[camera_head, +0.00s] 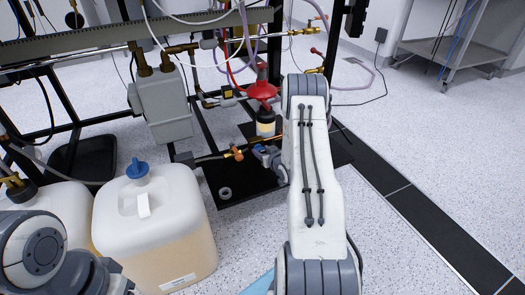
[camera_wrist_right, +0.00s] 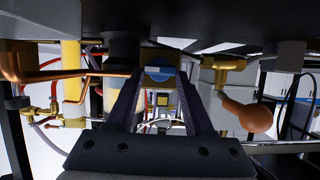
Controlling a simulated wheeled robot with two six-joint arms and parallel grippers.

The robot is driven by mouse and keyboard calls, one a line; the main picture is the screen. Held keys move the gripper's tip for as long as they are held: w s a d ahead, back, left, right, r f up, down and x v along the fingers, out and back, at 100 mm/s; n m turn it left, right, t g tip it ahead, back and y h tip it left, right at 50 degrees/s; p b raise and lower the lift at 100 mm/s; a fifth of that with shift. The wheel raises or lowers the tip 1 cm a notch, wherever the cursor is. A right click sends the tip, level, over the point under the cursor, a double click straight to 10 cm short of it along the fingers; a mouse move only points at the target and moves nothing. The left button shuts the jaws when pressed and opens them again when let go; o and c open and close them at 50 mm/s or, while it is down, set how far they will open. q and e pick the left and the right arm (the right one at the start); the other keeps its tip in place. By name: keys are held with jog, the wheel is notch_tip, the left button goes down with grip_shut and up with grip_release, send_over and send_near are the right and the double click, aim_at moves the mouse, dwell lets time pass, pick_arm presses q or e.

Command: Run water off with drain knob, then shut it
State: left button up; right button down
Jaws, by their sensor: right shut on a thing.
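A round blue knob (camera_wrist_right: 160,70) with a pale bar across it shows in the right wrist view. I take it to be the drain knob. My right gripper (camera_wrist_right: 160,76) is shut on it, one dark finger on each side. In the head view my right gripper (camera_head: 264,153) is low beside the frame, partly hidden by my own arm, at the end of a thin pipe with a brass fitting (camera_head: 235,152). I cannot make out the knob's angle there or any running water. Only a part of my left arm shows at the lower left; its gripper is out of view.
A large white jug with a blue cap (camera_head: 160,225) stands left of my right arm. A bottle with a red top (camera_head: 264,118) stands behind the gripper. A grey box (camera_head: 163,105) hangs on the black frame. Speckled floor (camera_head: 400,235) at the right is clear.

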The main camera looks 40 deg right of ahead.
jog(key=shift+s+d+r+m+y+p, duration=0.15)
jog(key=shift+d+m+y+p, duration=0.25)
jog(key=shift+p, duration=0.55)
jog(key=shift+m+t+y+p, duration=0.3)
jog(key=shift+m+y+p, duration=0.2)
jog(key=shift+m+p, duration=0.5)
jog(key=shift+d+f+m+t+y+p, duration=0.15)
jog(key=shift+f+m+t+y+p, duration=0.15)
jog(key=shift+m+y+p, duration=0.35)
jog(key=shift+d+f+m+t+y, duration=0.15)
jog(key=shift+m+y, duration=0.1)
jog(key=shift+m, duration=0.4)
jog(key=shift+a+f+m+t+y, duration=0.1)
jog(key=shift+m+t+y, duration=0.1)
jog(key=shift+m, duration=0.4)
jog(key=shift+s, duration=0.1)
jog(key=shift+c, duration=1.4)
grip_release()
jog(key=shift+r, duration=0.1)
